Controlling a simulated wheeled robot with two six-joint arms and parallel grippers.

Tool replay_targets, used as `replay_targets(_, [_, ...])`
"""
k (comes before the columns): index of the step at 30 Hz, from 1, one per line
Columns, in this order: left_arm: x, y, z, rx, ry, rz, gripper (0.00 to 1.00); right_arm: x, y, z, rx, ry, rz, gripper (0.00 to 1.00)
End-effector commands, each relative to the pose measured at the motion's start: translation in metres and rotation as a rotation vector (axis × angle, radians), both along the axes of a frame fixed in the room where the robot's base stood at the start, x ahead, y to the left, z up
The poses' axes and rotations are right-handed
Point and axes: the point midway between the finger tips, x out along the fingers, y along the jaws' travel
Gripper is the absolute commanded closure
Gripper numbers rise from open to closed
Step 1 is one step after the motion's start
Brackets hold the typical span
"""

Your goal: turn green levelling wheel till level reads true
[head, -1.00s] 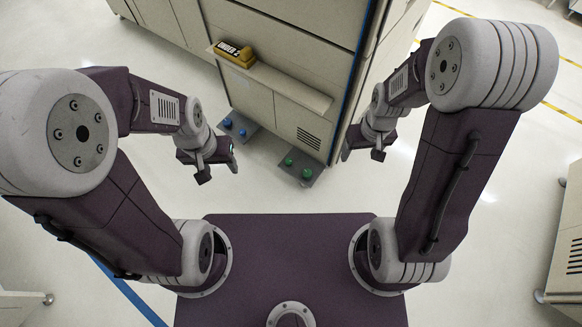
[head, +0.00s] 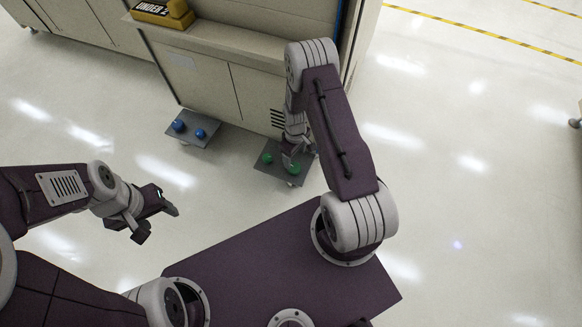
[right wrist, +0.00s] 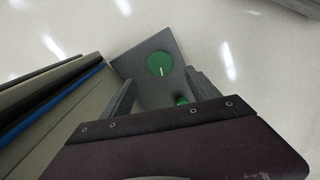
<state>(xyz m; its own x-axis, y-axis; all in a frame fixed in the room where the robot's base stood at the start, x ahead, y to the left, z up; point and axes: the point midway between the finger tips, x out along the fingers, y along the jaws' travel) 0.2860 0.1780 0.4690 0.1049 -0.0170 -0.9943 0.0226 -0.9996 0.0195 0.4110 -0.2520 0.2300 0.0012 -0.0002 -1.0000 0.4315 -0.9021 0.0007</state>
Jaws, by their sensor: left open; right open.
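A grey foot plate (head: 272,176) at the cabinet's base bears two green round parts. One green part (head: 267,159) is left of my right gripper (head: 291,158), the other green part (head: 295,169) just right of it. In the right wrist view, a green disc (right wrist: 160,64) with a white mark lies beyond the open fingers of my right gripper (right wrist: 162,92). A smaller green part (right wrist: 181,100) shows near the right finger, partly hidden. The gripper holds neither. I cannot make out a level reading. My left gripper (head: 158,218) is open and empty over the floor.
Another grey plate (head: 194,134) with blue round parts (head: 178,125) stands to the left. The beige cabinet (head: 215,80) rises behind both plates, with a yellow block (head: 160,14) on its ledge. Floor (head: 460,180) to the right is clear.

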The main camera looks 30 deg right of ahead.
Motion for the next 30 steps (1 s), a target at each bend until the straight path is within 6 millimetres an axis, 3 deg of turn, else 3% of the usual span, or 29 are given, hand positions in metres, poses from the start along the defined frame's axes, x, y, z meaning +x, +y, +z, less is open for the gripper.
replay_targets(12, [0.0, 0.0, -0.064, 0.0, 0.001, 0.0, 0.45, 0.0, 0.0, -0.082, 0.0, -0.001, -0.001, 0.3])
replay_targets(15, [0.0, 0.0, -0.069, 0.0, 0.001, 0.0, 0.45, 0.0, 0.0, -0.09, 0.0, -0.001, -0.001, 0.3])
replay_targets(22, [0.0, 0.0, -0.066, 0.0, 0.001, 0.0, 0.45, 0.0, 0.0, -0.087, 0.0, -0.001, -0.001, 0.3])
replay_targets(28, [0.0, 0.0, -0.066, 0.0, 0.001, 0.0, 0.45, 0.0, 0.0, -0.087, 0.0, -0.001, -0.001, 0.86])
replay_targets(29, [0.0, 0.0, -0.066, 0.0, 0.001, 0.0, 0.45, 0.0, 0.0, -0.087, 0.0, -0.001, -0.001, 0.93])
replay_targets(30, [0.0, 0.0, -0.066, 0.0, 0.001, 0.0, 0.45, 0.0, 0.0, -0.087, 0.0, -0.001, -0.001, 0.93])
